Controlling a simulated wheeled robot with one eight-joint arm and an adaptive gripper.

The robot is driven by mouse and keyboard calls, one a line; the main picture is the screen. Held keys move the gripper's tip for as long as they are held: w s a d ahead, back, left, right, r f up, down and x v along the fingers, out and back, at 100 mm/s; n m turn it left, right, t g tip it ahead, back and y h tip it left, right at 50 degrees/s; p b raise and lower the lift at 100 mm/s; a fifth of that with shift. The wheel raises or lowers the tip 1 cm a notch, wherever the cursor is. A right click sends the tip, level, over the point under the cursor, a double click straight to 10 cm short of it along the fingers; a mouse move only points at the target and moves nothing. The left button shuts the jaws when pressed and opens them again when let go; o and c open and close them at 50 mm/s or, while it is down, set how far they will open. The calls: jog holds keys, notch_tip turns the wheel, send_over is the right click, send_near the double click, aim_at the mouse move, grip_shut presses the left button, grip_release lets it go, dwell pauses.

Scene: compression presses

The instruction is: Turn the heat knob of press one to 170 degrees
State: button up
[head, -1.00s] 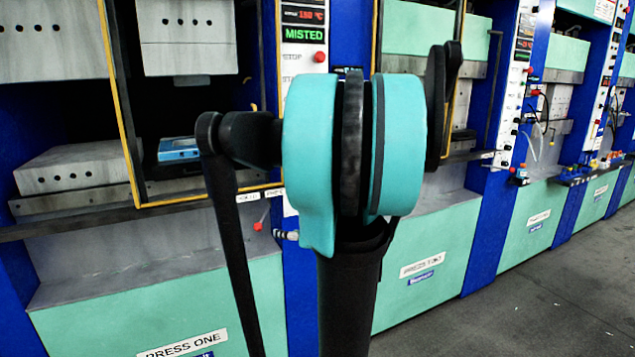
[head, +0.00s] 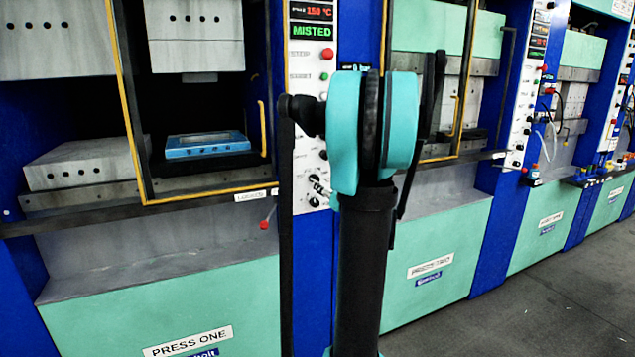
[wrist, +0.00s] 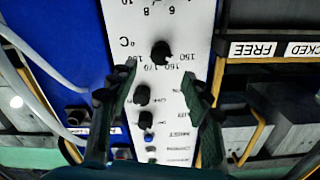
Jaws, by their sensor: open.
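In the wrist view the control panel (wrist: 180,120) appears upside down. The black heat knob (wrist: 160,52) sits beside a °C mark and a printed scale that includes 150, 160, 170 and 180. I cannot tell exactly where its pointer stands. My gripper (wrist: 158,80) is open, with one finger on each side of the panel and the heat knob just beyond and between the fingertips. No contact shows. In the head view press one (head: 165,300) has a display (head: 309,12) that reads about 150 °C. My gripper is hidden there behind my arm.
Smaller black knobs (wrist: 142,95) and a blue button (wrist: 124,154) lie along the panel between the fingers. Grey hoses (wrist: 45,55) run at the left. A yellow-edged door frame (head: 125,100) stands beside the panel, with a blue device (head: 207,145) inside.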

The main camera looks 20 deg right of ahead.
aim_at(317, 180)
jog(key=w, duration=0.7)
jog(key=shift+w+a, duration=0.15)
jog(key=shift+w, duration=0.2)
grip_shut()
